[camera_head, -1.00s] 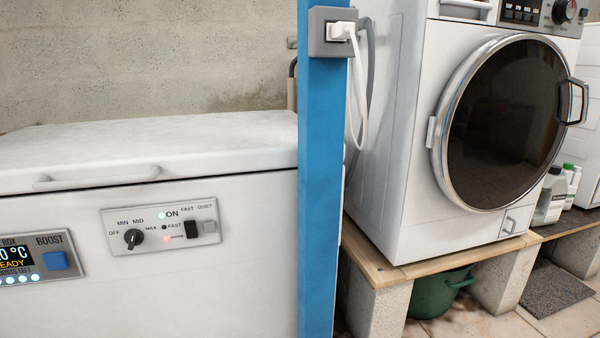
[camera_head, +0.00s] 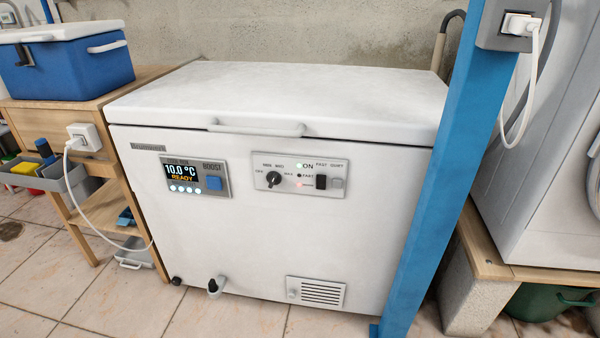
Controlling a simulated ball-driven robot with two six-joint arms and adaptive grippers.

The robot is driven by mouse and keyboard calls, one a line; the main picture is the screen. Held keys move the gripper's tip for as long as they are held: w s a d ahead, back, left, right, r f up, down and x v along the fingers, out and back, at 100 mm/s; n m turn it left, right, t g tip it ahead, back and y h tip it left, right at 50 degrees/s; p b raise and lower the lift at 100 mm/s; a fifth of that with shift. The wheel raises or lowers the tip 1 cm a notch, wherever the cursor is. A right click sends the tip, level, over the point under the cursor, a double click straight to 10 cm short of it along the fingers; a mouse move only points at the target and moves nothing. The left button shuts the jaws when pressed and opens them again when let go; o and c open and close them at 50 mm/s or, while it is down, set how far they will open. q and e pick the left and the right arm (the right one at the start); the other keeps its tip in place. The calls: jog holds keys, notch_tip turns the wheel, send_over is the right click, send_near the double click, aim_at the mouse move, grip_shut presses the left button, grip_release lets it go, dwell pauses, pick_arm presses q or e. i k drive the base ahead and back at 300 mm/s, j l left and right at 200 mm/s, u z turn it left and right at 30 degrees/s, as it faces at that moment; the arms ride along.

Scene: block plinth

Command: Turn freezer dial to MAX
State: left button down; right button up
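The white chest freezer (camera_head: 250,250) stands in the middle of the view with its lid shut. Its dial (camera_head: 274,179) is a small black knob on the grey control panel (camera_head: 300,178). Marks for OFF, MIN, MID and MAX run around the dial. The dial's pointer is too small to read surely; it seems to lie toward the upper right. A green light beside ON and a red light below it are lit. Neither gripper shows.
A blue post (camera_head: 430,170) with a socket and white plug stands at the freezer's right front. A wooden bench with a washing machine is further right. A wooden table with a blue cool box (camera_head: 70,66) is left. Tiled floor in front is clear.

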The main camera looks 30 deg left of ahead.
aim_at(272, 178)
jog(key=u, duration=0.45)
jog(key=j+u, duration=0.4)
jog(key=i+j+u, duration=0.1)
jog(key=u, duration=0.25)
jog(key=i+j+u, duration=0.15)
jog(key=u, duration=0.25)
jog(key=j, duration=0.1)
